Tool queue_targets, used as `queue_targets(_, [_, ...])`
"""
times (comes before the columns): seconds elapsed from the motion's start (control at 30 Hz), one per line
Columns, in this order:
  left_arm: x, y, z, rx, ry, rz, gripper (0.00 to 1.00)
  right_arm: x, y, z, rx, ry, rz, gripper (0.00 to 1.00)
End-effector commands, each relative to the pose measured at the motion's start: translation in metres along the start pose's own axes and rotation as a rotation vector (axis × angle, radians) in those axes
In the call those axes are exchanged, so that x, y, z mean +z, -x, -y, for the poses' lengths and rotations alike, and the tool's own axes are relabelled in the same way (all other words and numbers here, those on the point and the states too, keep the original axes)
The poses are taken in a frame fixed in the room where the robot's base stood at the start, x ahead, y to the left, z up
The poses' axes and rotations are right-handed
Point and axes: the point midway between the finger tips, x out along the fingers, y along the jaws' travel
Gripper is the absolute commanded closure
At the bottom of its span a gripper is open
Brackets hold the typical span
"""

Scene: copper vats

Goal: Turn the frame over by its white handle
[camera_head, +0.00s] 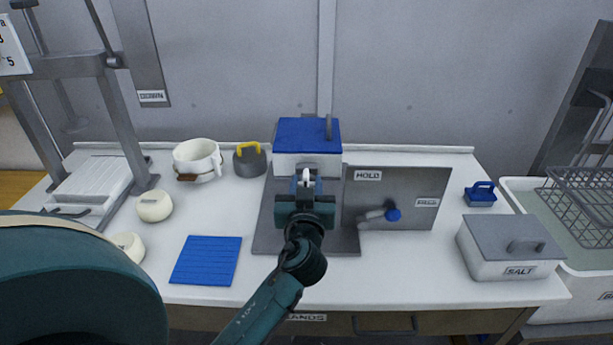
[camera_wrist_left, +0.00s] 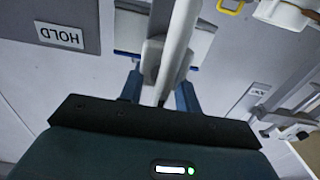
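A white box-shaped frame with a blue top (camera_head: 307,135) stands on a grey base plate (camera_head: 340,244) at the middle of the table. A white handle (camera_head: 306,176) shows at its near side. In the left wrist view the white handle (camera_wrist_left: 178,50) runs down between my left gripper's fingers. My left gripper (camera_head: 304,188) is at the handle in the head view, and its fingers (camera_wrist_left: 160,98) stand apart, with gaps visible beside the handle. The gripper hides the frame's lower front. My right gripper is not in view.
A grey HOLD panel (camera_head: 420,185) with a blue-knobbed lever (camera_head: 393,214) stands just right of the frame. A white pot (camera_head: 196,158) and a grey weight with a yellow handle (camera_head: 250,162) are at left. A blue mat (camera_head: 207,260) lies front left. A SALT box (camera_head: 508,246) is at right.

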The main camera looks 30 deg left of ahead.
Motion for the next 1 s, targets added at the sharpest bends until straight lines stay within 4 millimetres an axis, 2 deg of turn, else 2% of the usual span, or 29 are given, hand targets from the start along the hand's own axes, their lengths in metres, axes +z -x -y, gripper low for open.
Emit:
queue_targets(0.4, [0.0002, 0.0013, 0.0001, -0.001, 0.000, 0.000, 0.67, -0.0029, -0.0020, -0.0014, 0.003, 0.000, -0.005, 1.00])
queue_targets(0.8, [0.0002, 0.0012, 0.0001, -0.001, 0.000, 0.000, 1.00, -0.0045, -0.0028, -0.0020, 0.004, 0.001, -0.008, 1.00])
queue_targets(1.0, [0.0002, 0.0011, 0.0001, -0.001, 0.000, 0.000, 1.00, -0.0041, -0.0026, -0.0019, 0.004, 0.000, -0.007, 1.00])
